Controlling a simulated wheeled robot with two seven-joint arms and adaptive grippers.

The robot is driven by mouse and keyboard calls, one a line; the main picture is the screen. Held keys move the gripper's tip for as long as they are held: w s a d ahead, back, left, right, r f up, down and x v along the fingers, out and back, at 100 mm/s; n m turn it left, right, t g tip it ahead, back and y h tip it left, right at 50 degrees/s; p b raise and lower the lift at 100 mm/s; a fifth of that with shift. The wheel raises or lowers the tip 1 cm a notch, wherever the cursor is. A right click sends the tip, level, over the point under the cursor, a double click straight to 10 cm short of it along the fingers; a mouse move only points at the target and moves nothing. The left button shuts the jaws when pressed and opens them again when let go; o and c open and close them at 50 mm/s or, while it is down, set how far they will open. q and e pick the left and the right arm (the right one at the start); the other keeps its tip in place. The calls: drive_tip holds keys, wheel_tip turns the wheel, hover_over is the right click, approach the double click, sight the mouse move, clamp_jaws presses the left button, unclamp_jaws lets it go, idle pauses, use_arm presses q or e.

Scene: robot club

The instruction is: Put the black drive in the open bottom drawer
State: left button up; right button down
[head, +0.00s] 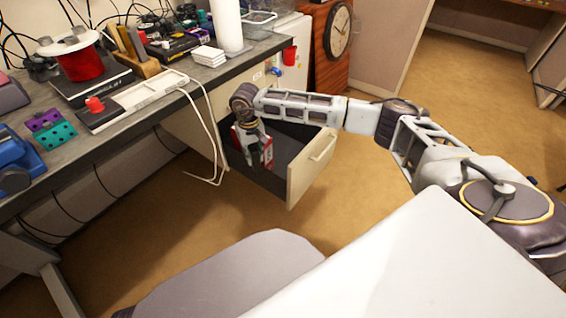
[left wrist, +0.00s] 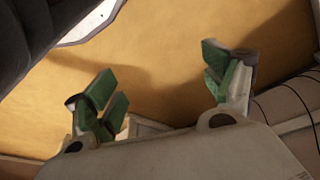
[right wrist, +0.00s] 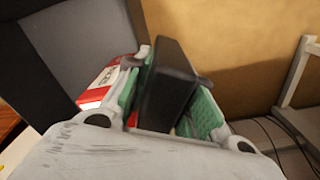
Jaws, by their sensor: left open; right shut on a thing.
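The black drive (right wrist: 168,85) is a dark flat block held on edge between the green-padded fingers of my right gripper (right wrist: 165,92). In the head view my right gripper (head: 254,152) points down over the inside of the open bottom drawer (head: 311,165), which has a cream front and dark inside. The drive is hard to make out there, and I cannot tell whether it touches the drawer floor. A red and white box (right wrist: 100,88) shows beside the gripper's left finger, also in the head view (head: 267,152). My left gripper (left wrist: 165,85) is open and empty over carpet, outside the head view.
The desk (head: 75,165) above the drawer carries a red spool (head: 80,62), a white power strip (head: 140,98) and several small items. A white cable (head: 208,135) hangs near the drawer's left side. A wooden clock cabinet (head: 322,60) stands behind.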

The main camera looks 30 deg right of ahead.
drive_tip(key=shift+s+d+r+m+p, duration=0.1)
drive_tip(key=shift+d+r+m+p, duration=0.05)
drive_tip(key=shift+d+m+p, duration=0.3)
use_arm(q)
drive_tip(key=s+a+f+p, duration=0.1)
drive_tip(key=a+f+p, duration=0.1)
drive_tip(key=f, duration=0.4)
drive_tip(key=s+a+f+p, duration=0.1)
drive_tip(key=s+f+p, duration=0.1)
drive_tip(key=f, duration=0.4)
drive_tip(key=s+a+f+y+p, duration=0.1)
drive_tip(key=a+f+p, duration=0.1)
drive_tip(key=f+p, duration=0.2)
drive_tip(key=shift+s+a+f, duration=0.3)
drive_tip(key=shift+a+f, duration=0.05)
drive_tip(key=shift+f, duration=0.95)
use_arm(e)
drive_tip(key=s+d+r+m, duration=0.2)
drive_tip(key=s+d+m, duration=0.2)
drive_tip(key=d+m, duration=0.5)
drive_tip(key=shift+m, duration=1.25)
